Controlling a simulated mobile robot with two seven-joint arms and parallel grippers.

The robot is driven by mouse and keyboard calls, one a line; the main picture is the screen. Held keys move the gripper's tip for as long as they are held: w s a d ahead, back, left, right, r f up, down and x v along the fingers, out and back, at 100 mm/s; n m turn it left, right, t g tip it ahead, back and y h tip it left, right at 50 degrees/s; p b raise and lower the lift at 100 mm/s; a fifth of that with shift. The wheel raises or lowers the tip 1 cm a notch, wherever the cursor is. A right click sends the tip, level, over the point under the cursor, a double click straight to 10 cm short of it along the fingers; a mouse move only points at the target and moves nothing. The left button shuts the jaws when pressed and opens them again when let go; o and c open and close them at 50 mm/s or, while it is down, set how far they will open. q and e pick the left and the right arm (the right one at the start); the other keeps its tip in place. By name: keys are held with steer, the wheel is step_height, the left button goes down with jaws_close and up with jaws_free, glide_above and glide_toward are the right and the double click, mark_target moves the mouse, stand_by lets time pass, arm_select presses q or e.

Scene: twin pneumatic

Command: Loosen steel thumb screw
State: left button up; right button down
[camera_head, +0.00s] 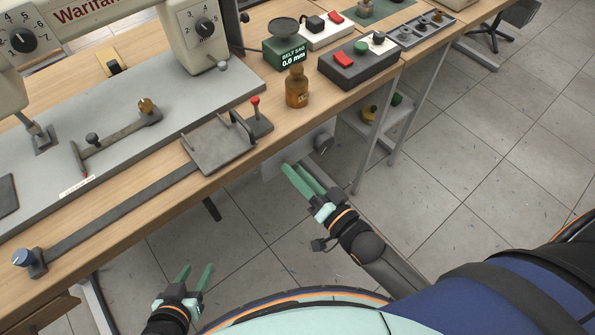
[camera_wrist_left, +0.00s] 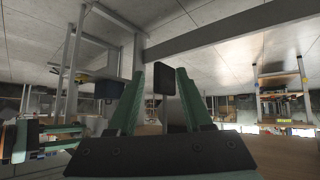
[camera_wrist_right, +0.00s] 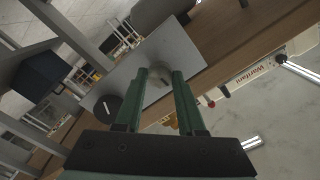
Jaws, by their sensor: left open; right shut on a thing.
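A pale, round metal knob, apparently the steel thumb screw (camera_wrist_right: 158,78), shows between the fingertips of my right gripper in the right wrist view. It sits on a light grey panel (camera_wrist_right: 185,58) at the table's front edge. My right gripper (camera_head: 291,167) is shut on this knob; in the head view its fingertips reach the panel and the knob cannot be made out. A dark dial with a white mark (camera_wrist_right: 106,107) is beside it on the panel. My left gripper (camera_head: 196,268) is open and empty, low in front of the table.
The wooden table (camera_head: 130,215) carries a sewing machine (camera_head: 190,40), a grey plate (camera_head: 220,150), a brown bottle (camera_head: 297,88) and a dark box with a red switch (camera_head: 358,65). Table legs stand right of my right gripper. Floor around my left gripper is clear.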

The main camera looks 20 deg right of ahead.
steer(key=shift+a+r+n+p, duration=0.1)
steer(key=shift+n+p, duration=2.75)
steer(key=shift+n, duration=4.15)
steer(key=c, duration=0.5)
jaws_free()
steer(key=v, duration=1.2)
steer(key=shift+s, duration=0.2)
